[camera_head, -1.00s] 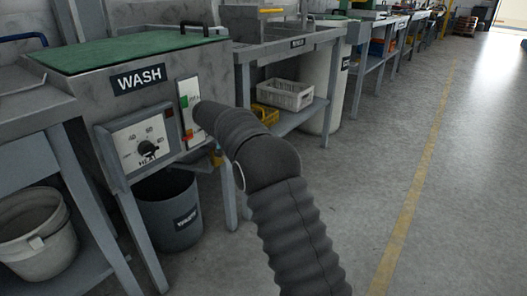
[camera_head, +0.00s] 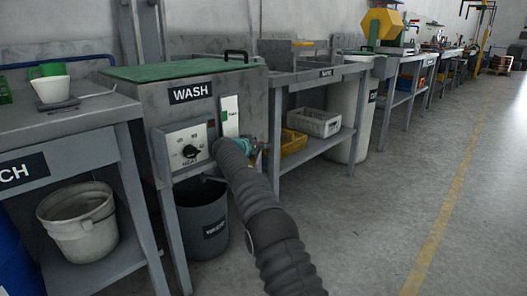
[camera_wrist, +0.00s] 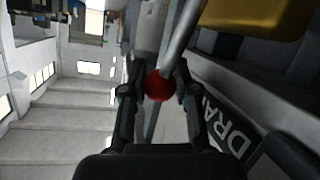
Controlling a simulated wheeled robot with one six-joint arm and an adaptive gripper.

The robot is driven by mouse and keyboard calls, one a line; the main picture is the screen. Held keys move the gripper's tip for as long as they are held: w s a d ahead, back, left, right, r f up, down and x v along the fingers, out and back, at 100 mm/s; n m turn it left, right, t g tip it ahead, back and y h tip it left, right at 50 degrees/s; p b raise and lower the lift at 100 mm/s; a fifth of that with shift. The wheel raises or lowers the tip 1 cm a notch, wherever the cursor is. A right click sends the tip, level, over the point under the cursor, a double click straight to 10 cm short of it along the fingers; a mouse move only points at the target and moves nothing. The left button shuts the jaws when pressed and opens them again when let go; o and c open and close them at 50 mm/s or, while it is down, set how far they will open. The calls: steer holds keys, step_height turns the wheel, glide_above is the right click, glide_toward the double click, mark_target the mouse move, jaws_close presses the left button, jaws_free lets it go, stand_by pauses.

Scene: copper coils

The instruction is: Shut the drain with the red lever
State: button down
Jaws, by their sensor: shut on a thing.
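The red lever's round knob (camera_wrist: 160,86) is in the middle of the wrist view, on a grey rod. My gripper (camera_wrist: 160,78) has a dark finger on each side of the knob and is shut on it. A black label with white letters, partly cut off and reading "DRA" (camera_wrist: 232,132), lies to the right. In the head view, the grey tank marked WASH (camera_head: 193,92) has a green lid (camera_head: 180,66). My sleeved arm reaches to the tank's front right. The lever and fingers cannot be made out there.
A dark bucket (camera_head: 201,226) stands under the tank. A heat dial panel (camera_head: 184,148) is on the tank's front. A bench with a white basket (camera_head: 314,122) and yellow basket (camera_head: 292,142) stands to the right. A white pail (camera_head: 80,222) is on the left shelf. The floor at right is clear.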

stand_by(0.3)
steer(key=c, duration=0.8)
jaws_free()
steer(key=shift+c, duration=0.2)
steer(key=shift+s, duration=0.1)
